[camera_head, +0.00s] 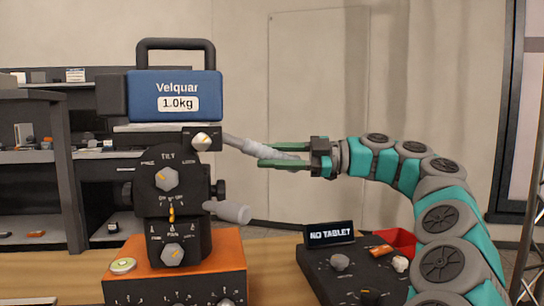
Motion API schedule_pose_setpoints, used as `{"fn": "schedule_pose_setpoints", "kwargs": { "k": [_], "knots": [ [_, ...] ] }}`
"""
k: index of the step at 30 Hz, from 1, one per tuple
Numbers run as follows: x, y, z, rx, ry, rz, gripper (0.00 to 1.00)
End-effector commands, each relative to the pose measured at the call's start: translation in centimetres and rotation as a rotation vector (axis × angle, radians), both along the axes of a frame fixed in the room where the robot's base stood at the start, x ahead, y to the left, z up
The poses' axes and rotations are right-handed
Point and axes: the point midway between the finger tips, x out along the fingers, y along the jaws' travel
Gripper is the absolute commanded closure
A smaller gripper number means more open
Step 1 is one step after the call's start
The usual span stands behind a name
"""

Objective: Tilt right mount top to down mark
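The mount top is a black tilt-and-pan head (172,215) with dials marked TILT and PAN, on an orange base box (225,262). A blue weight labelled Velquar 1.0kg (140,92) sits on its top plate, which looks about level. A grey tilt handle (245,145) reaches right from the top, sloping slightly down. My gripper (283,155) comes from the right, with one green finger above and one below the handle's far end. I cannot tell whether the fingers press on it. The down mark is too small to make out.
A second grey handle (230,212) sticks out lower on the mount. A black console (350,265) with a NO TABLET sign (330,234) and a red object (398,240) stand at right. Dark shelves (65,165) are behind at left. The wooden table (272,272) shows between.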

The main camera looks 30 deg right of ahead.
Motion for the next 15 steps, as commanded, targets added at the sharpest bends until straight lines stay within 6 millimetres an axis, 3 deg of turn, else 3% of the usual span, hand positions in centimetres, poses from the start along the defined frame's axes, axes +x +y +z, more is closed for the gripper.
{"fn": "schedule_pose_setpoints", "kwargs": {
  "k": [1,9,15],
  "knots": [
    [-0.01,0.01,0.00,0.000,0.000,0.000,0.69],
    [-0.01,0.01,0.00,0.000,0.000,0.000,0.99],
    [-0.01,0.01,0.00,0.000,0.000,0.000,1.00]
  ]
}}
